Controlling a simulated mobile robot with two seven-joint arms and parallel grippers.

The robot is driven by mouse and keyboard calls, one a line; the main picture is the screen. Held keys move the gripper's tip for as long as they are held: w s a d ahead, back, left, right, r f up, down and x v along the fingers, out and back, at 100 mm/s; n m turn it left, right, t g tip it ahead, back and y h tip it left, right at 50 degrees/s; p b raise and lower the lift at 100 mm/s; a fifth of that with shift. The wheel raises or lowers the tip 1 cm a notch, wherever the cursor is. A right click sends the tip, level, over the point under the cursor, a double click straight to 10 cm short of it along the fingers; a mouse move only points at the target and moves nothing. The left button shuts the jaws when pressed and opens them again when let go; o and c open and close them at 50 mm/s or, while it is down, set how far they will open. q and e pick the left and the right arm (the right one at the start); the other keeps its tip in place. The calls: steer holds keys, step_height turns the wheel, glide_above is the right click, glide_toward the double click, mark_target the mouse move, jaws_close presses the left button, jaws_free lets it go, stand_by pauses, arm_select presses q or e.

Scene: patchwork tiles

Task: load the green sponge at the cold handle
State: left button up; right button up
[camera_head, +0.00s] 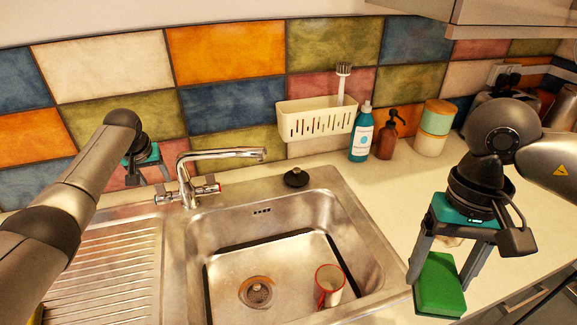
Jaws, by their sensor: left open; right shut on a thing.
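The green sponge (440,290) is in my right gripper (439,278), which is shut on it over the counter at the right front of the sink. The chrome faucet (188,180) stands behind the sink, with its spout reaching right. Its right handle (208,188) has a red mark. Its left handle (163,197), on the other side, appears to be the cold one; its colour mark is too small to be sure. My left gripper (149,176) is open and empty, just behind and above the left handle. I cannot tell whether it touches the handle.
The steel sink (330,210) holds a red-and-white mug (330,286). A black plug (296,178) lies on its back rim. A cream caddy (316,121) with a brush hangs on the tiles. Bottles (361,137) and stacked canisters (430,143) stand behind. The counter's middle right is mostly clear.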

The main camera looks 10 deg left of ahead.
mark_target(158, 184)
arm_select(q)
steer(key=shift+b+x, duration=0.75)
steer(key=shift+x, duration=1.1)
arm_select(e)
steer(key=shift+f, duration=0.9)
arm_select(q)
steer(key=shift+c, duration=0.2)
jaws_close()
